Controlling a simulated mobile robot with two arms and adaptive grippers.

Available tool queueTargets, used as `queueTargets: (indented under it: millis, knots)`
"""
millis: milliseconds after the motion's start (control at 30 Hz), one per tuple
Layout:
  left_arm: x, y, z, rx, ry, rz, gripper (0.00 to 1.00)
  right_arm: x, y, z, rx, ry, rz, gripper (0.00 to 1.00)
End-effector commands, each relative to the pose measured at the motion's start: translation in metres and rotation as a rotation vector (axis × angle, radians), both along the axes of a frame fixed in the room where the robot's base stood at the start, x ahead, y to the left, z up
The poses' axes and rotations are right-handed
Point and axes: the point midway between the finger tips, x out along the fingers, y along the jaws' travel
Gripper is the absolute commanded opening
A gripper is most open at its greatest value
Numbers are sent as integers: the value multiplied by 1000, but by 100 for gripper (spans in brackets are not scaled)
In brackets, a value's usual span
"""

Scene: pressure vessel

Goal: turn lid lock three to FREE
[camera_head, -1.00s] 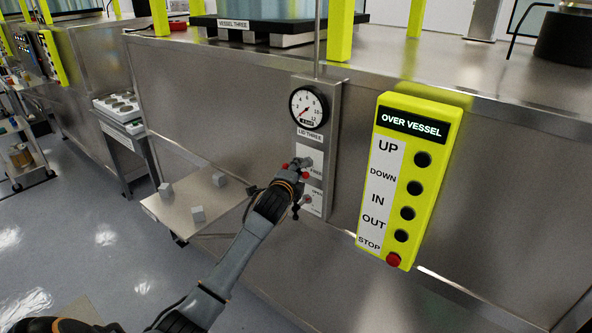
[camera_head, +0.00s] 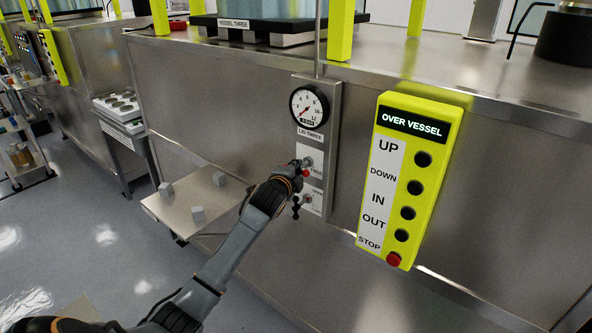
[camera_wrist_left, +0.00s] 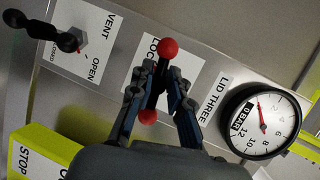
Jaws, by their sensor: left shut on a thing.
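The lid lock three handle (camera_wrist_left: 168,48) is a short bar with a red ball at each end, on a white label plate. In the head view its red end (camera_head: 305,173) shows beside the gripper, below the LID THREE sign. My left gripper (camera_wrist_left: 163,82) is shut on the handle; it also shows in the head view (camera_head: 296,169). One red ball sticks out beyond the fingertips, the other lies between the fingers. The word FREE (camera_head: 317,172) shows faintly to the right of the handle. The fingers hide part of the lock label. My right gripper is not in view.
A pressure gauge (camera_head: 309,105) sits above the lock. The vent valve with its black lever (camera_wrist_left: 28,24) is just below it. The yellow OVER VESSEL button panel (camera_head: 410,180) stands to the right. A low shelf (camera_head: 170,212) with small grey blocks is at left.

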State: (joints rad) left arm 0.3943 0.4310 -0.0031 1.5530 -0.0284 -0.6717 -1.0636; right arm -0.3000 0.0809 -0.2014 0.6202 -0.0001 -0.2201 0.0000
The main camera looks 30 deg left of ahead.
Motion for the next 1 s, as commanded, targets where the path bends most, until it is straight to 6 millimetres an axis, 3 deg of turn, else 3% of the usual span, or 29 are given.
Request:
queueTargets:
  millis: [33, 1000]
  knots:
    - [-1, -1, -9, -39, 22, -1, 0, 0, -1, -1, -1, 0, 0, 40]
    - [-2, -3, -13, -950, 98, 2, 0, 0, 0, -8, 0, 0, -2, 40]
